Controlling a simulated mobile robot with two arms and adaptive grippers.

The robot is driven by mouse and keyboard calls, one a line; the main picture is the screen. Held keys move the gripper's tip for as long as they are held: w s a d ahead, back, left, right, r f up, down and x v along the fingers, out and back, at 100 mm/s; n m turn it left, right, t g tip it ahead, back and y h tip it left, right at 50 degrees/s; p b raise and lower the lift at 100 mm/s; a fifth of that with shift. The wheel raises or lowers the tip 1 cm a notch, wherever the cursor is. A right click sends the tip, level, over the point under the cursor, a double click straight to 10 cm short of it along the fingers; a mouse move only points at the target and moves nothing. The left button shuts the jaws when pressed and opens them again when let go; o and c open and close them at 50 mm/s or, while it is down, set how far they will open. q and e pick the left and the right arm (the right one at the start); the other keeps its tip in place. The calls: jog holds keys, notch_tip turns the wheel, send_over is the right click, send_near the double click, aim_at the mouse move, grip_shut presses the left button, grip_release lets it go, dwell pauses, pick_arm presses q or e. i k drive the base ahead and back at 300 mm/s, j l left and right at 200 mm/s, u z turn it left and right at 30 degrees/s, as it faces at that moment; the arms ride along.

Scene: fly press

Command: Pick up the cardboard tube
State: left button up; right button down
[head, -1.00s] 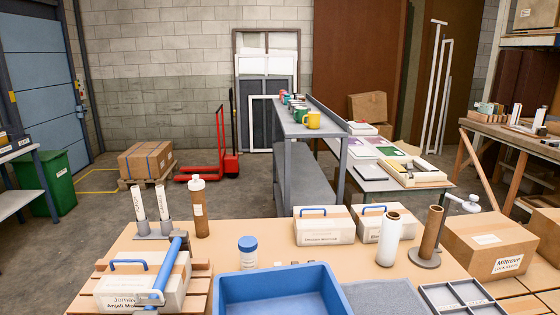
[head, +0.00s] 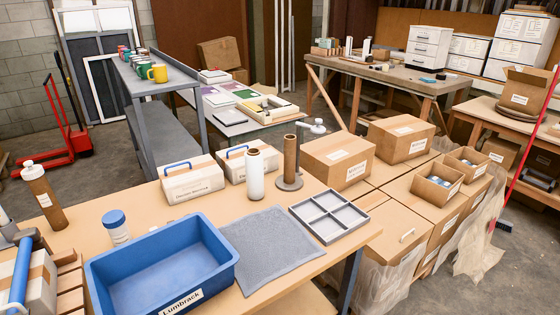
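A brown cardboard tube (head: 290,158) stands upright on a round dark base (head: 289,184) near the back right of the work table (head: 335,248). Its top end is open. A white roll (head: 255,178) with a brown core stands upright just left of it.
A blue bin (head: 165,262), a grey cloth (head: 268,246) and a grey divided tray (head: 333,216) lie in front of the tube. White boxes with blue handles (head: 192,181) stand to its left. A cardboard box (head: 338,160) is close on its right.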

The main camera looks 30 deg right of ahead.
aim_at(289, 140)
jog(key=l+z, duration=0.15)
jog(key=l, duration=0.3)
jog(key=i+l+z, duration=0.15)
jog(key=l, duration=0.3)
jog(key=i+l+z, duration=0.15)
jog(key=l, duration=0.3)
jog(key=i+l+z, duration=0.2)
jog(key=l, duration=0.2)
jog(key=k, duration=0.05)
